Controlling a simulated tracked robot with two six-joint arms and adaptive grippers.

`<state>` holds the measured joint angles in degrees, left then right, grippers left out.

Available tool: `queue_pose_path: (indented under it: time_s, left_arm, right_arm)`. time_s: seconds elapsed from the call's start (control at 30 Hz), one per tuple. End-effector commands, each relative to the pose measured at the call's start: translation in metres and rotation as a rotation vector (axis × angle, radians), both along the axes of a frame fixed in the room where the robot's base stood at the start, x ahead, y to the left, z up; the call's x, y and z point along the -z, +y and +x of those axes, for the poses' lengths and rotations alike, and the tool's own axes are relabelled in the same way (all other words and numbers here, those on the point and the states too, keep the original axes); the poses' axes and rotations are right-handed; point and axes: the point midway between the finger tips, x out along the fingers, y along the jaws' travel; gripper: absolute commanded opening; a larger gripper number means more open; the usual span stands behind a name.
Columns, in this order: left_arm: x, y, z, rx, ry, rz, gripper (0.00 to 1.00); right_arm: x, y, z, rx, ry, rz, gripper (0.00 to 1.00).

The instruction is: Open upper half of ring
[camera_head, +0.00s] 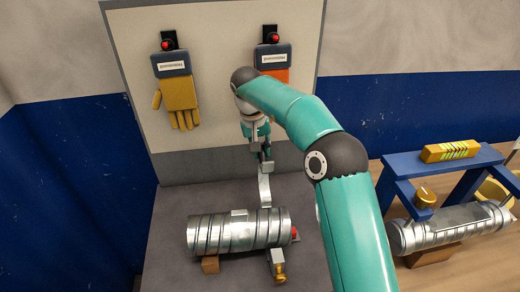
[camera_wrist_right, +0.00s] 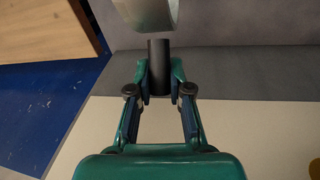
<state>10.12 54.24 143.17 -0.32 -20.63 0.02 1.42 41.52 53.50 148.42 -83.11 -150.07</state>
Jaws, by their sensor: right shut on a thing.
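The silver spiral duct (camera_head: 225,234) lies on the grey bench. A curved metal band, seemingly the upper half of the ring (camera_head: 265,191), stands raised behind and above the duct's right part. It shows close at the top of the right wrist view (camera_wrist_right: 150,12). My right gripper (camera_head: 265,158) is shut on the band's dark handle, a short rod (camera_wrist_right: 159,68) between both fingertips (camera_wrist_right: 159,88). A metal piece with a brass knob (camera_head: 280,272) sits at the duct's front right, perhaps another ring part. The arm hides part of the area behind. My left gripper is out of view.
A wooden block (camera_head: 210,265) supports the duct. A red part (camera_head: 295,233) shows at its right end. A panel behind holds a yellow glove (camera_head: 179,100) and an orange one. Right, another duct (camera_head: 450,227) lies by a blue stand (camera_head: 468,178).

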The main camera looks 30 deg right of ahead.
Motion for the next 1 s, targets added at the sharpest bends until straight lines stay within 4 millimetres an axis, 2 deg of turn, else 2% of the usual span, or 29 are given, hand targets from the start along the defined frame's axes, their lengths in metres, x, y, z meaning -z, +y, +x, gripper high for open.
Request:
queue_pose_path:
  time_s: [0.27, 0.3, 0.43, 0.77, 0.87, 1.0]
  left_arm:
    - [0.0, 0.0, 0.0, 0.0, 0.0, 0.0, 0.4]
    - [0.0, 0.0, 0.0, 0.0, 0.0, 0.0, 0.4]
    - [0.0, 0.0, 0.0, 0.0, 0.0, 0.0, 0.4]
    - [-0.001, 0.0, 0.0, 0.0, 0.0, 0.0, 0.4]
    - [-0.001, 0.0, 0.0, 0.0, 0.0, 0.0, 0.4]
    - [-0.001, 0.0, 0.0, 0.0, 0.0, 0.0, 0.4]
  right_arm:
    - [-0.001, 0.002, -0.001, 0.003, 0.001, 0.009, 0.0]
    - [-0.001, 0.002, -0.001, 0.004, 0.001, 0.009, 0.24]
    - [-0.001, 0.001, -0.001, 0.004, 0.001, 0.007, 0.45]
    - [-0.002, -0.001, -0.002, 0.006, 0.001, 0.003, 0.45]
    - [-0.008, 0.0, -0.001, 0.006, -0.002, 0.003, 0.45]
    - [-0.026, 0.004, -0.001, 0.006, -0.003, 0.004, 0.45]
